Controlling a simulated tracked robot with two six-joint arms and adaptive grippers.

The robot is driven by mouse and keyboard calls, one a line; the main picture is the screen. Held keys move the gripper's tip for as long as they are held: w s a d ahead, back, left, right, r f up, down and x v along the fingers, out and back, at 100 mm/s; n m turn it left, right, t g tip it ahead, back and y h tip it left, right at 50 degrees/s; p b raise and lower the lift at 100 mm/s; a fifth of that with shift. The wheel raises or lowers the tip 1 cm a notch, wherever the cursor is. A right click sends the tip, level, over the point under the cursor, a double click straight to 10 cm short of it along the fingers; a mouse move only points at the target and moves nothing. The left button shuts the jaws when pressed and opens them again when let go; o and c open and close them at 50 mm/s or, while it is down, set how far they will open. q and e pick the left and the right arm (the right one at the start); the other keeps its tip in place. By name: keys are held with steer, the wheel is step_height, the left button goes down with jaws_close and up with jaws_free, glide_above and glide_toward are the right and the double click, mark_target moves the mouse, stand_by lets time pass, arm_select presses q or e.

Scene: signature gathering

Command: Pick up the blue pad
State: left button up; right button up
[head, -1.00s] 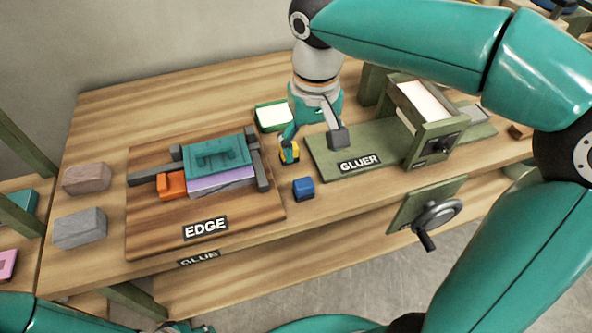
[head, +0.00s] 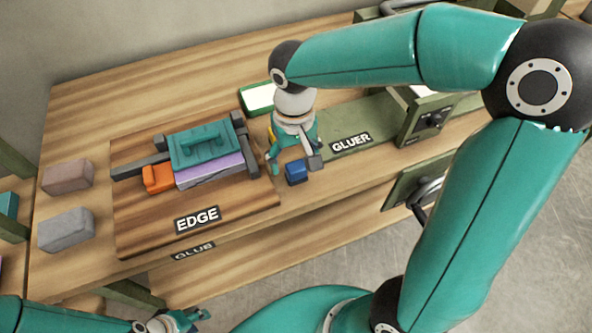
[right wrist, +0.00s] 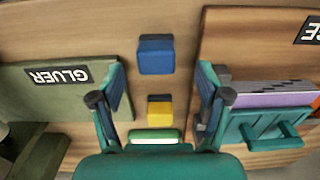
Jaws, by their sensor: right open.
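The blue pad (head: 296,171) is a small blue block on the table, between the EDGE board and the GLUER board. It also shows in the right wrist view (right wrist: 155,54). My right gripper (head: 293,161) is open and empty above the table near it. In the right wrist view the two fingers (right wrist: 161,76) are spread to either side, and the blue pad lies between their lines, a little beyond the tips. My left gripper (head: 180,321) is at the bottom edge of the head view, away from the pad; its jaws are too small to judge.
A yellow pad (right wrist: 160,111) and a green-rimmed tray (head: 257,98) lie near the blue pad. The EDGE board (head: 140,221) holds a teal-handled block (head: 203,150) and grey bars. The GLUER board (head: 365,125) lies on the other side. Two bricks sit far left.

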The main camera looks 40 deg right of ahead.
mark_target(296, 166)
steer(key=f, duration=0.5)
steer(key=shift+d, duration=0.2)
steer(key=c, duration=1.1)
steer(key=shift+c, duration=0.2)
step_height(296, 166, up, 20)
steer(key=p, duration=0.1)
steer(key=o, duration=0.5)
steer(key=shift+c, duration=0.2)
steer(key=c, duration=0.4)
